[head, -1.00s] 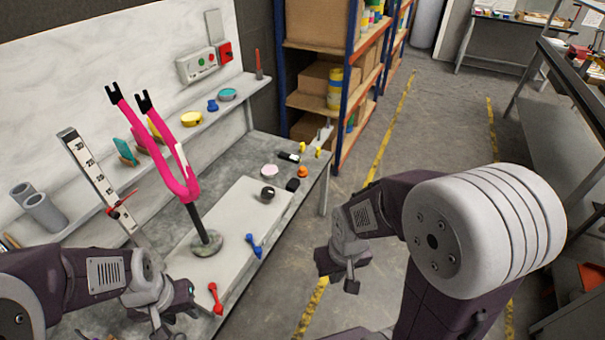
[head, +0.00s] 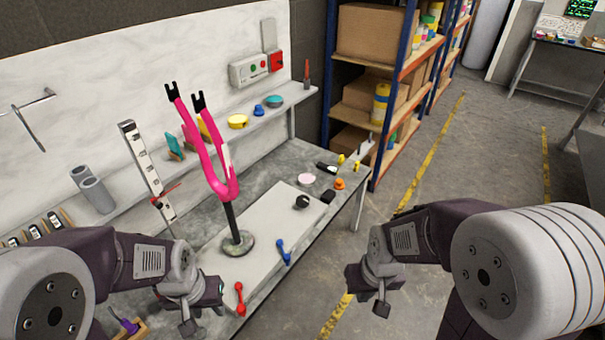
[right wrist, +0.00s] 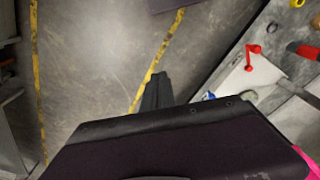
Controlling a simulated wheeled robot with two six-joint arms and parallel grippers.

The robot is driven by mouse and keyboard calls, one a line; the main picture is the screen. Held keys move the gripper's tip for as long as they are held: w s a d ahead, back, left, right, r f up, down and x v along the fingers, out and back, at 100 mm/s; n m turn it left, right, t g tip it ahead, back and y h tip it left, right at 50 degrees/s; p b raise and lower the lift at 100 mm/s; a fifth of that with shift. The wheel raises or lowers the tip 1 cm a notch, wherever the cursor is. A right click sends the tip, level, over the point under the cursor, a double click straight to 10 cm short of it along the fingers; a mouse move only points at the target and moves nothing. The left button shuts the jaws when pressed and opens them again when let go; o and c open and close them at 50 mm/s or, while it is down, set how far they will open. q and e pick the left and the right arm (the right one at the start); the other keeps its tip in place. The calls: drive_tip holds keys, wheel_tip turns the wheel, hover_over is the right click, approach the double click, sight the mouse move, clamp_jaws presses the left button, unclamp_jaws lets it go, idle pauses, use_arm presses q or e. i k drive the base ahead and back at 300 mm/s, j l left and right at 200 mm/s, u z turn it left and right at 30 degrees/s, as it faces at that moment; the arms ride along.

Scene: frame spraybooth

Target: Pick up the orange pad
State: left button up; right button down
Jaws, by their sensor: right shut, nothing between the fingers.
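The small round orange pad (head: 340,184) lies near the far right end of the workbench (head: 345,205), in the head view. My right gripper (head: 382,305) is shut and empty. It hangs over the floor, off the bench's right side, apart from the pad. Its closed fingers also show in the right wrist view (right wrist: 156,88), above the floor. My left gripper (head: 203,312) is over the bench's near edge, left of the red dumbbell-shaped piece (head: 240,299). Its finger opening is unclear. I cannot make out the pad in the right wrist view.
A pink fork (head: 222,180) stands upright on a post in the bench's middle. Around the pad lie a pink disc (head: 307,180), a black block (head: 328,196) and yellow pieces (head: 341,159). Blue-framed shelving (head: 398,90) stands behind. The floor right of the bench is clear.

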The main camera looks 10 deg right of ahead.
sight(339, 184)
drive_tip(key=i+l+u, duration=0.1)
drive_tip(key=i+l, duration=0.15)
drive_tip(key=i+l+u, duration=0.15)
drive_tip(key=i+l, duration=0.15)
drive_tip(key=i+l+u, duration=0.1)
drive_tip(key=i+l, duration=0.15)
drive_tip(key=i+l+u, duration=0.1)
drive_tip(key=i+l, duration=0.15)
drive_tip(key=l, duration=0.15)
drive_tip(key=i+l+u, duration=0.25)
drive_tip(key=i+l, duration=0.2)
drive_tip(key=l, duration=0.25)
drive_tip(key=i+l+u, duration=0.15)
drive_tip(key=l, duration=0.25)
drive_tip(key=i+l+u, duration=0.1)
drive_tip(key=i+l, duration=0.15)
drive_tip(key=l, duration=0.2)
